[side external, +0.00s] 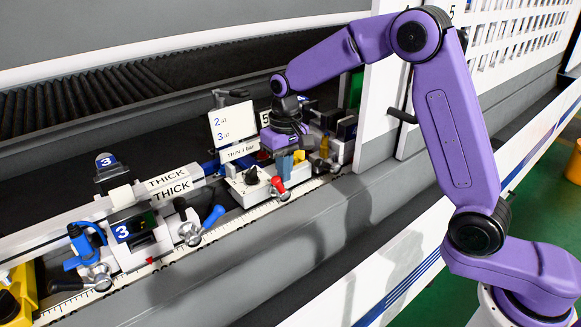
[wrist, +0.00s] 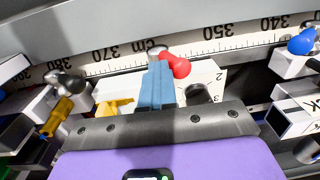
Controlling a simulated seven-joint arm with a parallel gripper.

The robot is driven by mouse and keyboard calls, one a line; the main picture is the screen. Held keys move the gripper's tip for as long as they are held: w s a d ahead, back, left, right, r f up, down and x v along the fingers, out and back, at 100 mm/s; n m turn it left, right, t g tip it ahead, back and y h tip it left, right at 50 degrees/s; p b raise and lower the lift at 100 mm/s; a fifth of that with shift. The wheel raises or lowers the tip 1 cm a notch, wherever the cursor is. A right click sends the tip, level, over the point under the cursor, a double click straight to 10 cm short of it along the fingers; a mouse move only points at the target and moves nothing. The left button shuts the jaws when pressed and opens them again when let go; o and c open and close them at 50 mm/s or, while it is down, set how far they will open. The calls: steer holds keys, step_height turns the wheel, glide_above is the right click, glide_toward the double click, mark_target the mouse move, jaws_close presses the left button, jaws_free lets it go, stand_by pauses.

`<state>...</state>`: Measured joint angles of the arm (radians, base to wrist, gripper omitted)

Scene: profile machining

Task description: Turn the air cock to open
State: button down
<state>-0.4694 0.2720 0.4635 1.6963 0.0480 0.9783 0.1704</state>
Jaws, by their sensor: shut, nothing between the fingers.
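The lever with a red handle (side external: 277,183), which appears to be the air cock, is on the front of a white block (side external: 238,190) with a black knob (side external: 251,180). In the wrist view the red handle (wrist: 179,66) slants down to the right from its metal pivot. My gripper (side external: 285,164) is shut and empty, with its blue fingers pointing down over the block. In the wrist view the fingers (wrist: 157,70) are right beside the red handle, on its left, and partly cover the pivot area. I cannot tell whether they touch it.
A blue-handled lever (side external: 212,217) and a clamp unit marked 3 (side external: 128,232) stand to the left. A white sign (side external: 232,122) stands close to my gripper. A yellow part (wrist: 115,107) is left of the fingers in the wrist view. A ruler (wrist: 200,45) runs along the front edge.

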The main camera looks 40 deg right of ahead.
steer(key=shift+a, duration=0.7)
step_height(320, 180, up, 12)
steer(key=d, duration=0.2)
steer(key=s+f+n, duration=0.2)
steer(key=s+n, duration=0.1)
steer(key=s, duration=0.5)
steer(key=s+f+n, duration=0.2)
steer(key=s+n, duration=0.1)
steer(key=s, duration=0.4)
steer(key=s+d+f+n, duration=0.2)
steer(key=s+d+n, duration=0.1)
steer(key=s, duration=0.6)
steer(key=s+d+f+n, duration=0.3)
steer(key=s+d, duration=0.2)
steer(key=s, duration=0.5)
steer(key=shift+d+f+n, duration=0.15)
steer(key=shift+d+n, duration=0.15)
